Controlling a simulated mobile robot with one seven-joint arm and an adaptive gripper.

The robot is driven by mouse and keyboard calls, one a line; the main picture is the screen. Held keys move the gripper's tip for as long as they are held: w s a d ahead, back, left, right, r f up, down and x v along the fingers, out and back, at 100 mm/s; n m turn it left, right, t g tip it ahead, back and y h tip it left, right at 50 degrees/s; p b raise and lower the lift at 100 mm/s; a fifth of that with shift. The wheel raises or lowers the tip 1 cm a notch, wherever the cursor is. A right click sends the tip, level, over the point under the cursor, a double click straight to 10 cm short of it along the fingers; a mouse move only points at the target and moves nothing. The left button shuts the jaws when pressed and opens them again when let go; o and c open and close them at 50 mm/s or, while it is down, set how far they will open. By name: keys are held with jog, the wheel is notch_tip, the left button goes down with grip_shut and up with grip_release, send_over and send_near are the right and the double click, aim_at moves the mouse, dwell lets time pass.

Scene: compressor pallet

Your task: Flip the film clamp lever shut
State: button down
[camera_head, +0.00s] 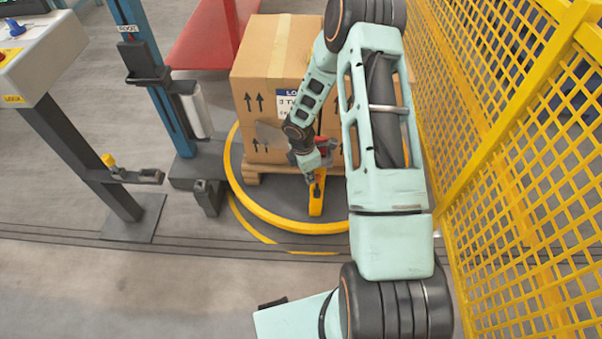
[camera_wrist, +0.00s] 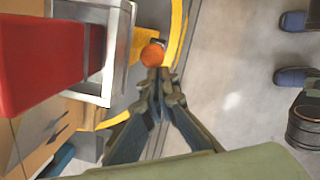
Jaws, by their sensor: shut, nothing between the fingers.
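In the wrist view an orange ball knob (camera_wrist: 152,55) sits just beyond my fingertips, beside a grey metal bracket (camera_wrist: 117,50) and a red block (camera_wrist: 45,50). The knob looks like the end of the clamp lever; the rest of the lever is hard to make out. My gripper (camera_wrist: 160,82) is shut and empty, with its tips close to or touching the knob; I cannot tell which. In the head view my gripper (camera_head: 314,177) points down in front of the boxes, above a yellow part (camera_head: 317,198) on the turntable. The knob is not clear there.
Cardboard boxes (camera_head: 270,60) stand on a pallet on the yellow-edged turntable (camera_head: 262,211). A blue mast (camera_head: 147,70) with a film roll stands left, a yellow mesh fence (camera_head: 500,140) right. Dark blue shoe-like shapes (camera_wrist: 296,76) show in the wrist view. The front floor is clear.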

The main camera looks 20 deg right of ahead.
jog(key=s+d+y+p, duration=0.2)
jog(key=d+p, duration=0.2)
jog(key=d, duration=0.4)
jog(key=shift+s+f+t, duration=0.3)
jog(key=shift+f+t, duration=0.1)
jog(key=shift+f, duration=0.05)
jog(key=shift+s, duration=0.1)
dwell(0.4)
